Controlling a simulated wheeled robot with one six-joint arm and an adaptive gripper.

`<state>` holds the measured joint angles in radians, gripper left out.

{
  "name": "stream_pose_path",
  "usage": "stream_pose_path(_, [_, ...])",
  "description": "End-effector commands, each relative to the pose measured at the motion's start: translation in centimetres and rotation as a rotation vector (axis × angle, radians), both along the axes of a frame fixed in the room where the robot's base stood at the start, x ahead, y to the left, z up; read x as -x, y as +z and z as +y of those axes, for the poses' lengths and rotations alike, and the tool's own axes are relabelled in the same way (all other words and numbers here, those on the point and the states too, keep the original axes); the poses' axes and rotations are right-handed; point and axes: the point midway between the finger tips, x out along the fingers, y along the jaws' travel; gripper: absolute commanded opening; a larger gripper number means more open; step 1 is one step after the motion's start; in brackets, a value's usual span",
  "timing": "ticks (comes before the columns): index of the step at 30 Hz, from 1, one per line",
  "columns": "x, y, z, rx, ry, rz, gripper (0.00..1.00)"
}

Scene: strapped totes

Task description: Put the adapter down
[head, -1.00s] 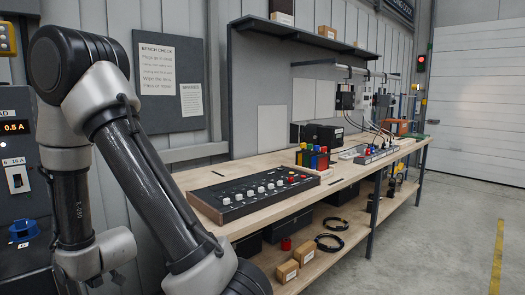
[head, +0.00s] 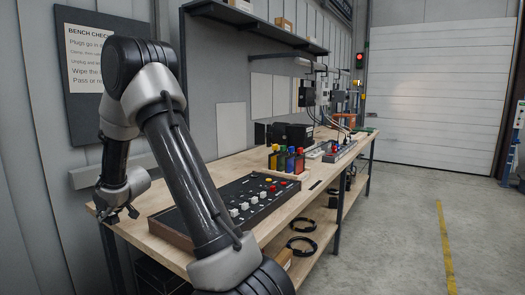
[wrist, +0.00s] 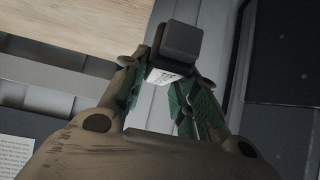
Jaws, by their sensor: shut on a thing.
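The adapter (wrist: 184,44) is a dark grey block with a white printed label on its lower side. In the wrist view it sits between the tips of my gripper (wrist: 165,78), which is shut on it with green-padded fingers. In the head view my gripper (head: 122,213) is at the near left end of the wooden workbench (head: 220,172). The adapter cannot be made out there. I cannot tell its height relative to the bench top.
A black control panel with knobs (head: 240,205) lies on the bench, partly behind my arm. A strip of bench by the wall is clear. A shelf (head: 250,22) hangs above.

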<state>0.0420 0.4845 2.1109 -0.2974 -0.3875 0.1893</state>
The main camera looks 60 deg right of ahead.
Motion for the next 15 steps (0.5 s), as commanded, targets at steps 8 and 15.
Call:
stream_pose_path(8, [-4.9,5.3,-10.6,0.003,-0.043,-0.001,0.03])
stream_pose_path(15, [-5.8,7.0,-13.8,-0.001,-0.067,0.001,0.03])
